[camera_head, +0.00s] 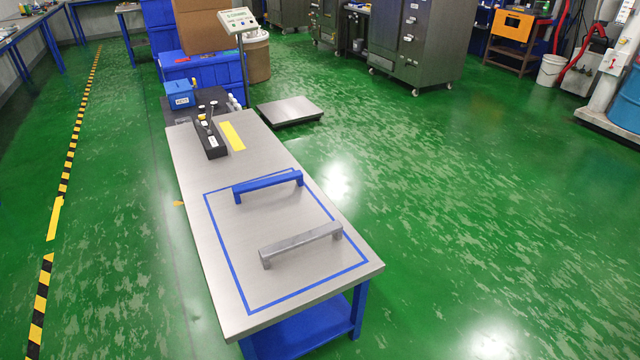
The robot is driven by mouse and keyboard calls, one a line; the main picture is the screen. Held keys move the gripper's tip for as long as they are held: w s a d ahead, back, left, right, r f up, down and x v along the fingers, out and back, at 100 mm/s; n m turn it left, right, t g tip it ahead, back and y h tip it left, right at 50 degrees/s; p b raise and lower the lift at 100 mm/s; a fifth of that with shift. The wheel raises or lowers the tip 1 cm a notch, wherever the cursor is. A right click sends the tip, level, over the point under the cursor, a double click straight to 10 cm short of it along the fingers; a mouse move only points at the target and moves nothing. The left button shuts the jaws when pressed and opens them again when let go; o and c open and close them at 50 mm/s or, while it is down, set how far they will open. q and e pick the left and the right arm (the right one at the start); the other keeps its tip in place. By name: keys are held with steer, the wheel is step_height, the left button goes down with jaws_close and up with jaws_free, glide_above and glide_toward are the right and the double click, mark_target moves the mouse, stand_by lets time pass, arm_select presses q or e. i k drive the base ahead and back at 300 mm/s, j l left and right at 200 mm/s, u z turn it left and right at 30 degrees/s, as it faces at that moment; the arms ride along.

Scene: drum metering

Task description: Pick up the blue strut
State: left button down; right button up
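The blue strut (267,181) is a bar with two short end legs, like a handle. It stands on its legs on the metal table top (190,160), near the far edge of a blue taped rectangle (238,282). A grey metal strut (300,240) of like shape stands nearer, inside the taped rectangle, apart from the blue one. Neither of my grippers shows in the head view.
A black holder (210,140) with upright tools and a yellow strip (233,136) are at the table's far end. A floor scale platform (290,110) and a blue box (180,94) lie beyond. Green floor (450,230) to the right is clear.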

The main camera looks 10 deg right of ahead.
mark_target(297, 175)
steer(key=i+j+z, duration=0.2)
steer(key=j+z, duration=0.2)
steer(key=i+j+z, duration=0.1)
steer(key=j+z, duration=0.3)
steer(key=i+j+z, duration=0.1)
steer(key=j+z, duration=0.3)
